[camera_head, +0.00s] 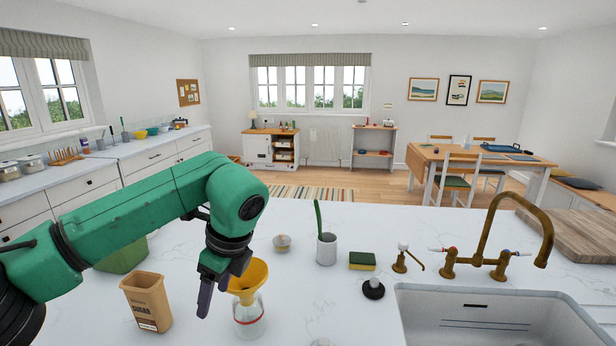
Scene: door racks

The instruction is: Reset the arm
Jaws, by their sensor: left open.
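My left arm comes in from the left over the white counter. Its gripper (222,283) points down with its dark fingers apart, and nothing shows between them. In the picture the gripper is just left of a yellow funnel (250,276) and partly overlaps it; I cannot tell whether they touch. The funnel sits upright in the mouth of a clear glass bottle (249,318) with a red band. My right arm and gripper are not in view.
A brown sugar bag (147,300) stands left of the gripper, with a green container (124,257) behind it. A white cup (326,249), a small bowl (282,243), a sponge (362,261), a brass tap (500,250) and a sink (480,325) lie rightward.

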